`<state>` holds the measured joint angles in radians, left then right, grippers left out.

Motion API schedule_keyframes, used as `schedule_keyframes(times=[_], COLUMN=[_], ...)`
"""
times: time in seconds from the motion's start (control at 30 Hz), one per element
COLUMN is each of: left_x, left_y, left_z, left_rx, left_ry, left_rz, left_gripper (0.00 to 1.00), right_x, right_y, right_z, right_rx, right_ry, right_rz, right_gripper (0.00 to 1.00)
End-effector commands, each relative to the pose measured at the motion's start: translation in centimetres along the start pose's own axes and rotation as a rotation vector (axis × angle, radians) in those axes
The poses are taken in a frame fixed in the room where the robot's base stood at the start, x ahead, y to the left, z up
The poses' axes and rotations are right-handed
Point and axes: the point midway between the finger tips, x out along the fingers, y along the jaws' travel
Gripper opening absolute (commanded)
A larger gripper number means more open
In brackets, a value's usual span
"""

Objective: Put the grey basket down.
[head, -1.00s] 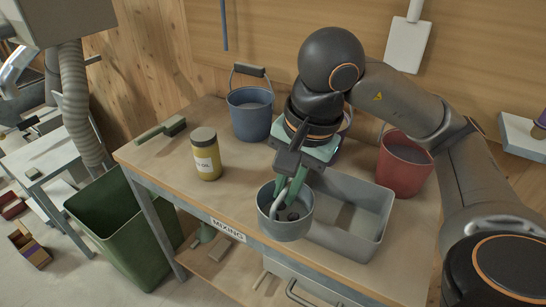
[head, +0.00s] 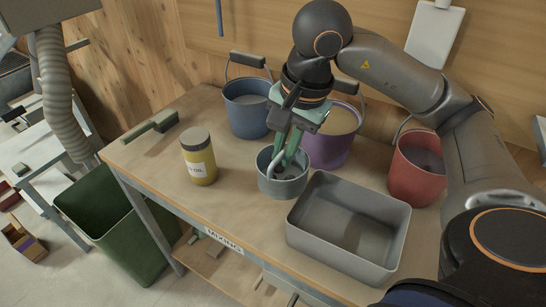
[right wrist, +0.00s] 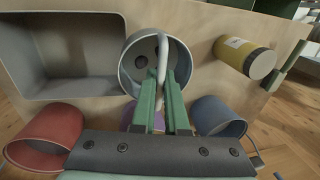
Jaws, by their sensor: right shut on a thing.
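The grey basket (head: 283,184) is a small round grey container with a light handle. It is upright over the mixing table (head: 215,208), left of a rectangular grey bin and in front of a purple bucket. I cannot tell whether its base touches the tabletop. My right gripper (head: 284,160) points down into its mouth with green fingers. In the right wrist view the fingers (right wrist: 163,80) are shut on the basket's handle (right wrist: 163,58), and dark round spots show inside the basket (right wrist: 128,78). My left gripper is not in view.
The rectangular grey bin (head: 305,234) stands close on the right. Behind are a blue bucket (head: 247,120), a purple bucket (head: 325,152) and a red bucket (head: 415,180). A yellow jar (head: 199,165) and a brush (head: 145,128) are left. The tabletop in front of the jar is clear.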

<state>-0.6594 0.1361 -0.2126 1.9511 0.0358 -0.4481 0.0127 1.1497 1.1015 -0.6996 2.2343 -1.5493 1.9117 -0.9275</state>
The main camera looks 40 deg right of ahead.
Motion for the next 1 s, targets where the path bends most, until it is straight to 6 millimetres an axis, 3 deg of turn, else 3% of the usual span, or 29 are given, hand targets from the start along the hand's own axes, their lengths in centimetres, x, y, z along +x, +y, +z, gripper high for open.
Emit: schedule_keyframes(times=[0.2,0.4,0.63,0.83,1.0], left_x=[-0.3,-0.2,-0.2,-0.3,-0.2], left_y=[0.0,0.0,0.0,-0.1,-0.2], left_z=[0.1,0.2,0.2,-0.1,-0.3], left_rx=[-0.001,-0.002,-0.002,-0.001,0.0], left_ry=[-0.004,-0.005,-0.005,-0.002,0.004], left_rz=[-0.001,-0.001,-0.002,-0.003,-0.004], left_gripper=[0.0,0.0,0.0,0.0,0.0], right_x=[3.3,7.0,8.7,11.4,12.2], right_y=[-2.9,-4.0,-4.6,-4.2,-4.2], right_z=[-3.9,-5.8,-6.7,-7.0,-7.0], right_rx=[0.005,0.001,0.0,-0.002,-0.002], right_ry=[-0.002,-0.001,-0.001,-0.001,0.0], right_rz=[0.005,0.002,0.001,0.003,-0.002], right_gripper=[0.0,0.0,0.0,0.0,0.0])
